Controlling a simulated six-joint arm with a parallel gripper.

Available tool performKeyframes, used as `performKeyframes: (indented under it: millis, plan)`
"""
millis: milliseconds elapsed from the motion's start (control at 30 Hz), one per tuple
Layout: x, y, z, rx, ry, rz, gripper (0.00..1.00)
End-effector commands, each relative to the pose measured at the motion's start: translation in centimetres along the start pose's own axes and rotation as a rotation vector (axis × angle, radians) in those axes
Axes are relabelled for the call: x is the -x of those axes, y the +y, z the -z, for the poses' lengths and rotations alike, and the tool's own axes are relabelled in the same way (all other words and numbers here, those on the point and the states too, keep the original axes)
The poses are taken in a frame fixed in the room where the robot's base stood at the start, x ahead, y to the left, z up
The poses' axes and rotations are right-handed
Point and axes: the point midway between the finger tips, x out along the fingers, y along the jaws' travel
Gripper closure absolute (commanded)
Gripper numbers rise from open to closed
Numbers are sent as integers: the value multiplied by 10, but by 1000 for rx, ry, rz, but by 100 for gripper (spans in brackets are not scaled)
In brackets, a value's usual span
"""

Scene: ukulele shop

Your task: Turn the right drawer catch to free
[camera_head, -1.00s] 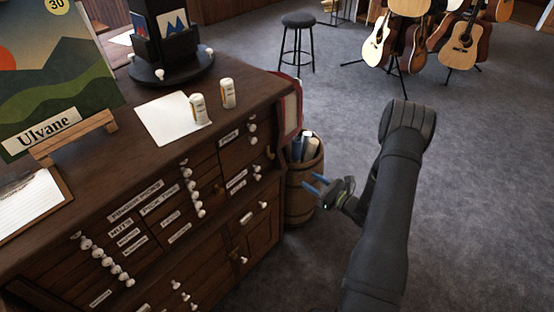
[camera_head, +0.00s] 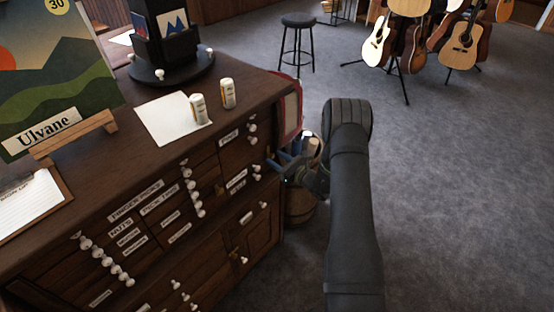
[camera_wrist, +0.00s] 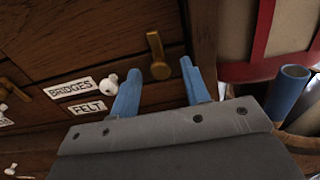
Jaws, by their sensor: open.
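The right drawer catch (camera_wrist: 157,54) is a brass lever on a round pivot, mounted on the dark wooden drawer front. In the wrist view its arm points up, leaning slightly left. My gripper (camera_wrist: 161,69) is open, its two blue fingers on either side of the catch's lower part. I cannot tell whether they touch it. In the head view my gripper (camera_head: 276,161) is at the cabinet's right end and hides this catch. A second brass catch (camera_head: 219,189) is further left on the cabinet and also shows in the wrist view (camera_wrist: 12,87).
A white knob (camera_wrist: 110,83) sits just left of the left finger, by the BRIDGES label (camera_wrist: 72,89) and FELT label (camera_wrist: 88,108). A barrel (camera_head: 302,205) with rolled items stands right of the cabinet (camera_head: 240,95). Two small cans stand on top. Open carpet is to the right.

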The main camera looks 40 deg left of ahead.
Motion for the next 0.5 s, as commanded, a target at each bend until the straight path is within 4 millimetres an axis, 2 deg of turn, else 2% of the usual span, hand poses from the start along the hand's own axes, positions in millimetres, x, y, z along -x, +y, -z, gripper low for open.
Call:
performKeyframes:
  millis: [333,500]
  plan:
    - [-4,0,0,1,0,0,59]
    - [-3,0,0,1,0,0,93]
